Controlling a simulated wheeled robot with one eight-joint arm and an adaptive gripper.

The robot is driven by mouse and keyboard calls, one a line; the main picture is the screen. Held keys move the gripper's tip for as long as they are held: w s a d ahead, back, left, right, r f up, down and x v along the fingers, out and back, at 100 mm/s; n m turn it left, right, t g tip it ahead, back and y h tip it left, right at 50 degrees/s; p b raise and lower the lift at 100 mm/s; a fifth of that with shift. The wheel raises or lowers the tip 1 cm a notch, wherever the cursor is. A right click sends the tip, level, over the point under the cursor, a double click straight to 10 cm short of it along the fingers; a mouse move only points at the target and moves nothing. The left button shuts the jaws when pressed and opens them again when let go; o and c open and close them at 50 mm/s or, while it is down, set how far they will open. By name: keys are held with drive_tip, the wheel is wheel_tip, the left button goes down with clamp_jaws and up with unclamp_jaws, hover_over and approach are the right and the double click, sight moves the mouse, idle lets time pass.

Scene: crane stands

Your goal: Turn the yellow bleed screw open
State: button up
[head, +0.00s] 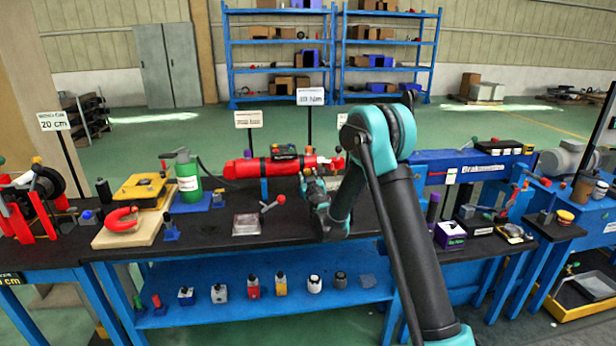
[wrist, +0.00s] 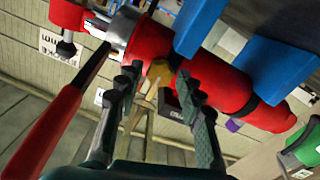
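A red hydraulic cylinder (head: 255,167) lies across the workbench on blue supports. It fills the upper part of the wrist view (wrist: 215,80). The yellow bleed screw (wrist: 159,72) sits on the side of the red body, near its silver end. My gripper (wrist: 156,82) is open, with its two dark ribbed fingers on either side of the screw. Gaps show between the fingers and the screw, and I cannot tell whether either finger touches it. In the head view my gripper (head: 309,179) is at the right end of the cylinder, and my arm hides part of that area.
A red-handled lever (wrist: 50,130) runs close to the left finger in the wrist view. A green bottle (head: 188,178) stands left of the cylinder. A small gauge box (head: 246,224) and a red-knobbed lever (head: 272,204) are in front.

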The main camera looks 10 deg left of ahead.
clamp_jaws()
drive_tip(key=shift+n, duration=0.4)
drive_tip(key=n, duration=1.4)
drive_tip(key=shift+s+n, duration=0.1)
drive_tip(key=shift+n, duration=0.3)
drive_tip(key=n, duration=0.6)
